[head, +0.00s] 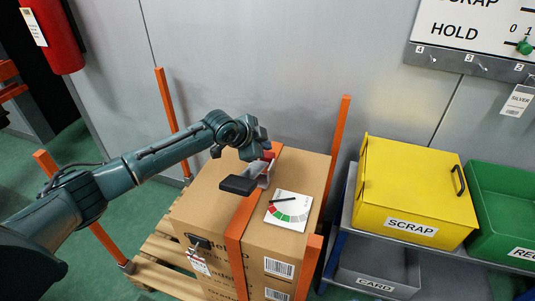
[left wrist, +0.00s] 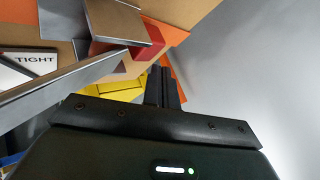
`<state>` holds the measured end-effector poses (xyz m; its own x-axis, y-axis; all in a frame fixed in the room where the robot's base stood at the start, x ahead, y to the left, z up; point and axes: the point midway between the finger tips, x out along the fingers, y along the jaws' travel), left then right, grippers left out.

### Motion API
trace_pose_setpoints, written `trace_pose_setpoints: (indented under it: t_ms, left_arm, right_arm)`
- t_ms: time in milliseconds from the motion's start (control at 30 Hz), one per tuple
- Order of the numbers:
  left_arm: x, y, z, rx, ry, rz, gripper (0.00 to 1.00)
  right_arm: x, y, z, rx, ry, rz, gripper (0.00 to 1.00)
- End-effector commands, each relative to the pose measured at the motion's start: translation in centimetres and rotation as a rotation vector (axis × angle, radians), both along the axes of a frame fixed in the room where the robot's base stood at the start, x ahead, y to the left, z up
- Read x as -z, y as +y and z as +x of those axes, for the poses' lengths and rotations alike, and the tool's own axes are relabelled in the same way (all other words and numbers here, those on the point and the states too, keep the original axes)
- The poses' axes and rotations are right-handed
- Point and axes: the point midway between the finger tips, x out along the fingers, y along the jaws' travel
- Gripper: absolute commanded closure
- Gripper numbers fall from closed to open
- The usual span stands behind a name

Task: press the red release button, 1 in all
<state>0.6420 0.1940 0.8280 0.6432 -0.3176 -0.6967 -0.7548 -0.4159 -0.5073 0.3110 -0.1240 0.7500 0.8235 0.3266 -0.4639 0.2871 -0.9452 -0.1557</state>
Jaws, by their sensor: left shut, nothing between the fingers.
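The red release button (head: 268,155) is on a grey metal strap tensioner (head: 262,174) with a black handle (head: 238,185), on top of a cardboard box. My left gripper (head: 265,146) is over the far end of the tensioner, right by the button, and partly hides it. In the left wrist view, the shut, empty fingers (left wrist: 163,72) point toward the box just right of the red button (left wrist: 135,42). Part of the button is hidden behind a grey metal plate (left wrist: 122,22). I cannot tell whether the fingers touch it. My right gripper is not in view.
A dial card (head: 289,210) lies right of the tensioner. An orange strap (head: 238,232) runs over the box (head: 205,205), which stands on a pallet between orange posts (head: 338,150). A yellow SCRAP bin (head: 410,185) and a green bin (head: 500,210) stand at right.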

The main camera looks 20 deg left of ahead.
Motion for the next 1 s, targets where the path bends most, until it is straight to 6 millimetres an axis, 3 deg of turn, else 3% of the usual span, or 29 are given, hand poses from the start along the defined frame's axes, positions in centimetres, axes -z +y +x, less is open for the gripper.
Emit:
trace_pose_setpoints:
  t_ms: [1000]
  left_arm:
    - [1.3,0.0,-0.1,0.001,0.003,0.001,1.00]
  right_arm:
    - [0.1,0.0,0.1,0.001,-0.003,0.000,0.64]
